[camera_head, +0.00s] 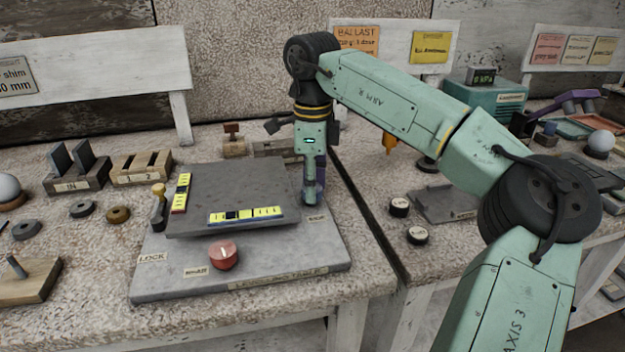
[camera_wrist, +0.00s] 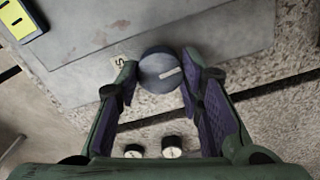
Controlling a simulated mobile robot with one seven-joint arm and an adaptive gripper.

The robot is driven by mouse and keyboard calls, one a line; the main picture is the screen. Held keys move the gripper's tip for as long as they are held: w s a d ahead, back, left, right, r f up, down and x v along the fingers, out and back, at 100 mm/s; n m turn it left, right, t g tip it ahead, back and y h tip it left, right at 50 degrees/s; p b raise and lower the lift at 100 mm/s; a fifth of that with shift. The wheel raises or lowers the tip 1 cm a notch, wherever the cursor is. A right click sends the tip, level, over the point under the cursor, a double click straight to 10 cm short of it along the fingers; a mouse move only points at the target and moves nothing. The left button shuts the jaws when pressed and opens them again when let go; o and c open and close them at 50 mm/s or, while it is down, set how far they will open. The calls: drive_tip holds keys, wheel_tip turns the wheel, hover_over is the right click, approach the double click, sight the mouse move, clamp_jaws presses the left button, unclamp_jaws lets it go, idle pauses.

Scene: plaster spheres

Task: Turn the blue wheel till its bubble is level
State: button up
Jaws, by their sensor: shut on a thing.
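The blue wheel (camera_wrist: 158,73) shows in the wrist view as a dark blue-grey round knob with a pale mark on top. My gripper (camera_wrist: 161,80) is shut on it, one purple-padded finger on each side. One yellow bubble vial (camera_head: 246,215) lies along the front of the grey top plate (camera_head: 235,185). Its dark mark appears left of its middle. A second yellow vial (camera_head: 181,193) stands along the left edge. The exact bubble positions are too small to tell.
A red wheel (camera_head: 223,256) sits at the table's front. Two dark round weights (camera_head: 417,235) (camera_head: 399,207) sit to the right, past a gap between benches.

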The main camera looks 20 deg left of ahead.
drive_tip(key=m, duration=0.4)
drive_tip(key=shift+m+p, duration=0.3)
drive_tip(key=shift+p, duration=0.05)
drive_tip(key=m, duration=0.3)
drive_tip(key=shift+m, duration=0.4)
drive_tip(key=m, duration=0.8)
drive_tip(key=m+b, duration=0.1)
drive_tip(key=m, duration=0.3)
drive_tip(key=shift+m, duration=0.3)
drive_tip(key=m, duration=0.3)
drive_tip(key=shift+m, duration=0.3)
drive_tip(key=m, duration=0.4)
drive_tip(key=shift+a, duration=0.1)
drive_tip(key=shift+m, duration=2.2)
